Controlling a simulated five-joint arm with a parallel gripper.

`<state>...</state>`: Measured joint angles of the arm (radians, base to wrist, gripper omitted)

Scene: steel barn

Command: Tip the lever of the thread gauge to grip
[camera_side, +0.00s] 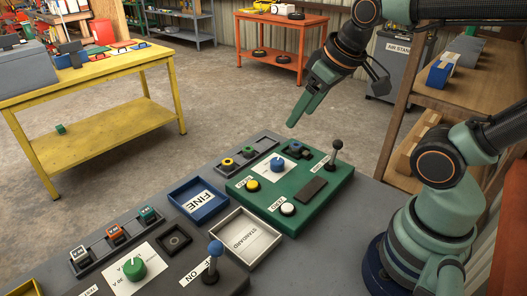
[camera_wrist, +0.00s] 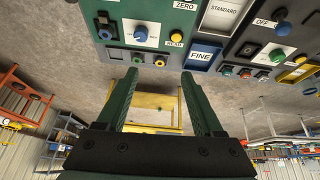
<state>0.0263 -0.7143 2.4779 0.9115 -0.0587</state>
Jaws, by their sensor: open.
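The top also bears a blue knob (camera_side: 277,163), a yellow button (camera_side: 252,185) and a white button (camera_side: 288,209). My gripper (camera_side: 338,108) is open and empty above the back of the box, apart from the lever. Its fingers (camera_wrist: 158,76) frame the wrist view; the lever is not seen there.
A blue-balled lever (camera_side: 214,250) stands on a grey box at the front. A FINE tray (camera_side: 174,193), a STANDARD tray (camera_side: 273,252) and a dark rack (camera_side: 222,169) of ringed parts adjoin the gauge. A wooden shelf (camera_side: 408,90) stands at right. Above the bench is open.

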